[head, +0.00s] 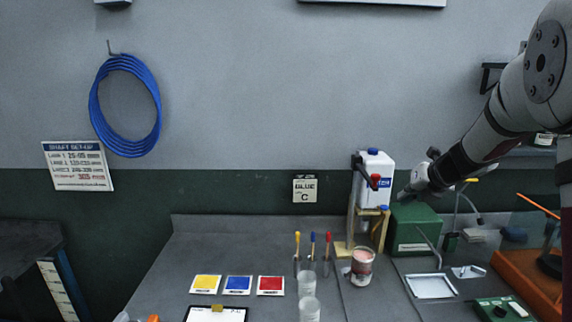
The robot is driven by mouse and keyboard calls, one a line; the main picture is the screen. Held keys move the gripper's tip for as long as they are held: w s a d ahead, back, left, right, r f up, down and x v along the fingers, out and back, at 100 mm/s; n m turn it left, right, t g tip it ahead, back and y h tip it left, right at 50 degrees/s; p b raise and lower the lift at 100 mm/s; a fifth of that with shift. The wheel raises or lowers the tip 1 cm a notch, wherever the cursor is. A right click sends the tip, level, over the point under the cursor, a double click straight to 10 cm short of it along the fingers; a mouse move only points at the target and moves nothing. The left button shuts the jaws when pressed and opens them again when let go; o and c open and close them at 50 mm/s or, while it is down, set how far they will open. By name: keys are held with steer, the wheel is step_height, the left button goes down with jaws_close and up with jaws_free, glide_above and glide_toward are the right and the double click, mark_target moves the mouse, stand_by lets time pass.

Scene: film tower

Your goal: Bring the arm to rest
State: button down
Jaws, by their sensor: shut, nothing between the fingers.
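My arm comes in from the upper right and reaches down and left over the bench. My gripper (403,194) is at its end, small in the head view, shut and empty. It is in front of or above the green box (414,230) and just right of the white bottle with the blue cap (374,168). I cannot tell how far it is from either.
The grey bench (215,255) holds yellow, blue and red cards (237,285), a clipboard (215,314), clear beakers (307,284), a jar with pinkish contents (361,266) and a white tray (431,286). An orange frame (520,275) stands at right. The bench's back left is clear.

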steer(key=s+a+r+n+g+y, duration=0.1)
steer(key=s+a+r+n, duration=0.4)
steer(key=s+n, duration=0.4)
steer(key=s+a+r+n+g+y, duration=0.1)
steer(key=s+a+r+n, duration=0.3)
steer(key=s+a+n, duration=0.5)
steer(key=s+f+n+h, duration=0.2)
steer(key=s+n, duration=0.8)
steer(key=s+d+f+n+g+h+b, duration=0.1)
steer(key=s+f+n, duration=0.1)
steer(key=s+n, duration=0.8)
steer(key=shift+s+h, duration=0.4)
steer(key=shift+s, duration=0.3)
